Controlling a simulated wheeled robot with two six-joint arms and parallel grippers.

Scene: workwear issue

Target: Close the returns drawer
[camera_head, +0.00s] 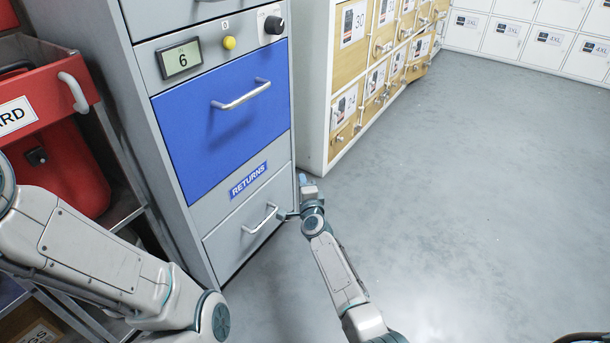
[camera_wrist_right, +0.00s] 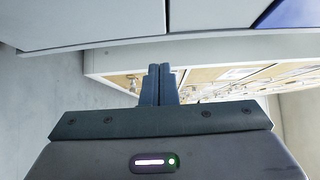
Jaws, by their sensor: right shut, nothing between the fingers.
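The returns drawer (camera_head: 235,234) is the grey bottom drawer of the grey cabinet, below the blue RETURNS label (camera_head: 248,179). It has a silver bar handle (camera_head: 259,219). Its front looks flush or nearly flush with the cabinet; a small gap cannot be ruled out. My right gripper (camera_head: 302,179) is low at the cabinet's front right edge, beside the drawer and pointing towards the lockers. In the right wrist view, its two fingers (camera_wrist_right: 158,84) are together and empty, with the pale drawer front (camera_wrist_right: 85,20) above. My left gripper is out of view.
A blue drawer (camera_head: 222,120) with a handle sits above, under a display reading 6 (camera_head: 181,59). A red bin (camera_head: 45,105) stands on a rack at left. Wooden lockers (camera_head: 345,110) stand behind at right. The grey floor (camera_head: 480,190) at right is clear.

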